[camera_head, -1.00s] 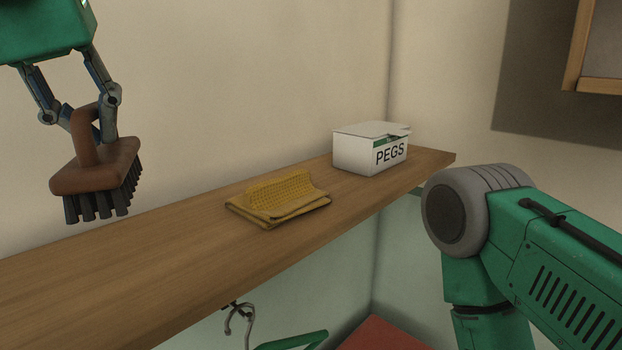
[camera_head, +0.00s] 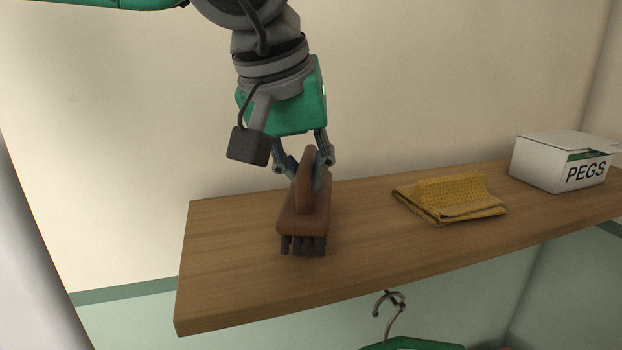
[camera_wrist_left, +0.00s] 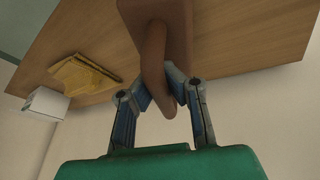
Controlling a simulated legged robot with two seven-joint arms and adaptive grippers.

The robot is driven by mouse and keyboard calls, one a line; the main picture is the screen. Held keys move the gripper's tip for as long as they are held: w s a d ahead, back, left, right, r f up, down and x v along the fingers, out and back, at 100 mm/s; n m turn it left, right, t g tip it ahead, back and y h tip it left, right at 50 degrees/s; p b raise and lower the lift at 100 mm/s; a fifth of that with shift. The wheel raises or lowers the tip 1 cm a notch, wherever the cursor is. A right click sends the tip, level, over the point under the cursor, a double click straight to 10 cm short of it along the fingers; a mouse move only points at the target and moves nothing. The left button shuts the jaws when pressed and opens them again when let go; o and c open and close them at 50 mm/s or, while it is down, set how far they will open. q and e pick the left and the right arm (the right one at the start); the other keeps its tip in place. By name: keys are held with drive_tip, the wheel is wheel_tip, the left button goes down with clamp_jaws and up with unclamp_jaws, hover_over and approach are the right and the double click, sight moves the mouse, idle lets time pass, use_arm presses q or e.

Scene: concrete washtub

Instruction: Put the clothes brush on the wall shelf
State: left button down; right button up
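The clothes brush (camera_head: 303,217) has a brown body, an upright brown handle and dark bristles pointing down. My left gripper (camera_head: 308,172) is shut on its handle from above. The brush is over the left part of the wooden wall shelf (camera_head: 237,270); I cannot tell whether its bristles touch the board. In the left wrist view the fingers (camera_wrist_left: 168,92) close on both sides of the brush handle (camera_wrist_left: 153,62), with the shelf (camera_wrist_left: 240,35) behind it. My right gripper is not in view.
A folded yellow cloth (camera_head: 450,199) lies on the shelf to the right of the brush. A white PEGS box (camera_head: 560,165) stands farther right. Bare board lies between brush and cloth.

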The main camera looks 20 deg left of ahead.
use_arm(q)
drive_tip(key=shift+a+f, duration=0.35)
drive_tip(key=shift+f, duration=0.15)
drive_tip(key=shift+w+a+f, duration=0.2)
drive_tip(key=shift+w+a, duration=0.05)
drive_tip(key=shift+a, duration=0.5)
drive_tip(key=c, duration=1.9)
unclamp_jaws()
drive_tip(key=shift+o, duration=0.9)
drive_tip(key=shift+s+d, duration=0.1)
drive_tip(key=shift+d, duration=0.6)
drive_tip(key=shift+d+r, duration=0.3)
drive_tip(key=v, duration=1.1)
drive_tip(key=shift+s+a+r, duration=0.2)
drive_tip(key=shift+a+r, duration=0.05)
drive_tip(key=shift+a, duration=0.05)
